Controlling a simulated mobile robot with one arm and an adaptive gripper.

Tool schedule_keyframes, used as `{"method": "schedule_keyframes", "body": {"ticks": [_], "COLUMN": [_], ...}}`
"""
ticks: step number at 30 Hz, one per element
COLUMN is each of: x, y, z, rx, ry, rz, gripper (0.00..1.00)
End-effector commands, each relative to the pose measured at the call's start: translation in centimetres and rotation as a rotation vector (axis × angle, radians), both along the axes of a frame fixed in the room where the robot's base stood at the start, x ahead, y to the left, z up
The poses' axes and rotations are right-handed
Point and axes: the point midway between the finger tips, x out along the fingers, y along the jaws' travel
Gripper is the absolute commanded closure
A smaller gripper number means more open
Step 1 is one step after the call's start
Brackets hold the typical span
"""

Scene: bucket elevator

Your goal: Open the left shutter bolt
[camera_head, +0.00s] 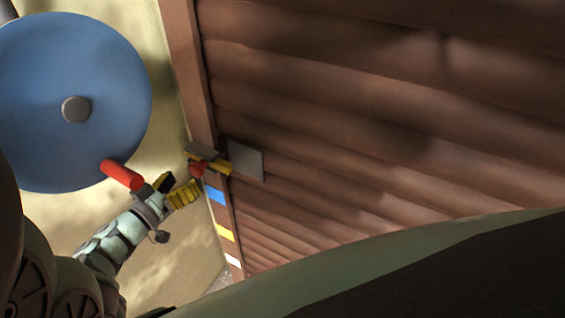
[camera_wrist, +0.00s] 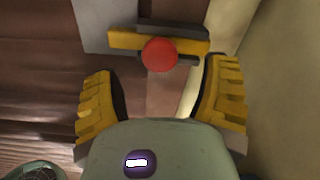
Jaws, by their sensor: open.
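The left shutter bolt is a yellow bar (camera_head: 216,165) with a round red knob (camera_head: 198,168), set on the brown frame at the left edge of the slatted shutter (camera_head: 350,110). In the wrist view the yellow bar (camera_wrist: 124,40) lies nearly level across a grey plate (camera_wrist: 104,20), and the red knob (camera_wrist: 160,55) faces the camera. My gripper (camera_head: 180,184) is open, just left of and below the knob in the head view. In the wrist view my gripper (camera_wrist: 162,82) has its yellow fingers spread either side, with the knob centred just beyond the tips. Contact is not visible.
A large blue wheel (camera_head: 110,60) with a red handle (camera_head: 122,174) is on the pale wall left of the bolt, the handle close to my gripper. Blue (camera_head: 214,195), yellow (camera_head: 225,232) and white (camera_head: 233,261) markers run down the frame below the bolt.

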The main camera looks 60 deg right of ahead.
Motion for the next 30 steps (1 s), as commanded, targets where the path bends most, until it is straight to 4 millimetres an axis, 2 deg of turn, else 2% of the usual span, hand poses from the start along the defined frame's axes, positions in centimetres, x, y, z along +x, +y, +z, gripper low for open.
{"method": "schedule_keyframes", "body": {"ticks": [1, 3, 9, 19, 20, 30], "x": [-0.1, -0.1, 0.2, 0.1, 0.1, 0.2], "y": [-1.3, -2.3, -4.1, -4.4, -4.4, -4.4], "z": [0.2, 0.2, 0.1, 0.0, 0.0, 0.0], "rx": [-0.005, -0.005, -0.003, -0.002, -0.002, -0.001], "ry": [-0.001, 0.000, 0.000, 0.000, 0.000, 0.000], "rz": [-0.009, -0.009, -0.006, -0.006, -0.006, -0.005], "gripper": [0.26, 0.26, 0.26, 0.26, 0.22, 0.58]}}
